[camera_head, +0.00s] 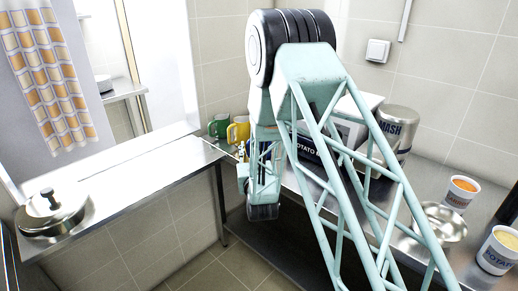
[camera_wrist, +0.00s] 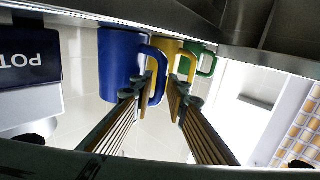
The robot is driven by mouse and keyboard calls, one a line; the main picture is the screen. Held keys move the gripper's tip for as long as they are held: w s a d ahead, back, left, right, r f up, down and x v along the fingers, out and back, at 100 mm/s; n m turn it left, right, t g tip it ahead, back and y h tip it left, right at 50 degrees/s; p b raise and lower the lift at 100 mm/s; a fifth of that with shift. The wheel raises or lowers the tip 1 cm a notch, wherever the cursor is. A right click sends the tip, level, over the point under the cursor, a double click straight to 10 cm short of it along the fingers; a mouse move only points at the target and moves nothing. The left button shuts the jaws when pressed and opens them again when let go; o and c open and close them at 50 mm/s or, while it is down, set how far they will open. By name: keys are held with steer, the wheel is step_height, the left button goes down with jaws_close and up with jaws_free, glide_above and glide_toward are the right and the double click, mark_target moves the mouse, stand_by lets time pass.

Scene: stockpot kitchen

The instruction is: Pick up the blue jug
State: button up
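The blue jug (camera_wrist: 120,65) shows in the wrist view, left of centre, upside down in the picture, with its handle (camera_wrist: 157,75) to the right. My gripper (camera_wrist: 163,78) is open, its two fingers reaching toward the handle. The handle's outer curve appears between the fingertips, and the left fingertip overlaps the handle's opening. I cannot tell whether either finger touches it. In the head view my gripper (camera_head: 242,155) is small and partly hidden by my arm at the counter's edge.
A yellow jug (camera_head: 238,131) and a green jug (camera_head: 218,127) stand close beside the blue one. A box with potato lettering (camera_wrist: 30,55) is on its other side. A mash canister (camera_head: 398,125), metal bowl (camera_head: 440,224) and two tubs stand farther right. A lidded pot (camera_head: 55,207) stands left.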

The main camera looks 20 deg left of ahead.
steer(key=shift+c, duration=0.7)
jaws_close()
steer(key=shift+r, duration=0.2)
steer(key=shift+r+p, duration=0.6)
steer(key=shift+r, duration=0.95)
steer(key=shift+s+d+r, duration=0.1)
steer(key=shift+d, duration=0.05)
steer(key=s+d+r+p, duration=0.1)
steer(key=s+d+p, duration=0.1)
steer(key=s+d, duration=0.8)
steer(key=shift+s+d+r, duration=0.15)
steer(key=shift+d, duration=0.75)
steer(key=shift+r, duration=0.1)
